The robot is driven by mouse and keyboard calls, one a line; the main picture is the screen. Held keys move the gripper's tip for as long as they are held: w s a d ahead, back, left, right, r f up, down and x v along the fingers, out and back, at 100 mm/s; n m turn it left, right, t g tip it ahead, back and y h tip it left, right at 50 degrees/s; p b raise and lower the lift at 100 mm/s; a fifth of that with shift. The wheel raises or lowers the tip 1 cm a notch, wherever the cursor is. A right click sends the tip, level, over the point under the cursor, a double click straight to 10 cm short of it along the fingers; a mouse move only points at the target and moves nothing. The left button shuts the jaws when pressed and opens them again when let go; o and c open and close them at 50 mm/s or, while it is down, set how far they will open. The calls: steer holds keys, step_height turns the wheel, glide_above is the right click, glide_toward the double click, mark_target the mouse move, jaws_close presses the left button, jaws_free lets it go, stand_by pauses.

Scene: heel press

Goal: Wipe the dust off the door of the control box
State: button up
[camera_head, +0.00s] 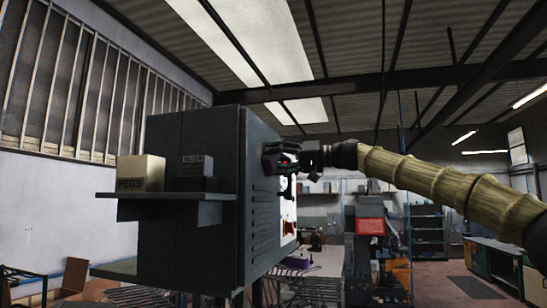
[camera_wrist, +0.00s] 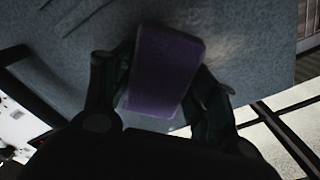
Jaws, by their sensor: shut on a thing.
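My gripper (camera_wrist: 163,68) is shut on a purple block (camera_wrist: 165,75), which looks like a sponge or pad, in the wrist view. Behind the block is a mottled blue-grey panel (camera_wrist: 250,45); I cannot tell whether the block touches it. In the head view my gripper (camera_head: 282,158) is at the upper right of a large dark grey box (camera_head: 190,225), close to its louvred side (camera_head: 263,225). This seems to be the control box. Its door is not clearly identifiable, and dust cannot be told from the panel's mottling. The held block is not clear in the head view.
A shelf (camera_head: 160,196) juts from the grey box, bearing a cream box marked PEGS (camera_head: 140,174) and a small grey box (camera_head: 193,174). A workbench (camera_head: 327,261) and a machine with a red panel (camera_head: 370,227) stand behind.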

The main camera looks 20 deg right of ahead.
mark_target(258, 156)
steer(key=shift+w+d, duration=0.35)
steer(key=shift+w, duration=0.2)
steer(key=shift+s+a+f, duration=0.1)
steer(key=shift+f, duration=0.05)
steer(key=shift+s+a+b, duration=0.3)
steer(key=shift+s+b, duration=0.15)
steer(key=shift+b, duration=0.25)
steer(key=shift+s+a+b, duration=0.75)
steer(key=shift+s, duration=0.3)
steer(key=shift+s, duration=0.1)
steer(key=shift+s+a+b, duration=0.55)
steer(key=shift+s+b, duration=0.05)
steer(key=shift+s, duration=0.15)
steer(key=shift+s+a+b, duration=0.55)
steer(key=shift+s+b, duration=0.05)
steer(key=shift+s, duration=0.15)
steer(key=shift+s, duration=0.1)
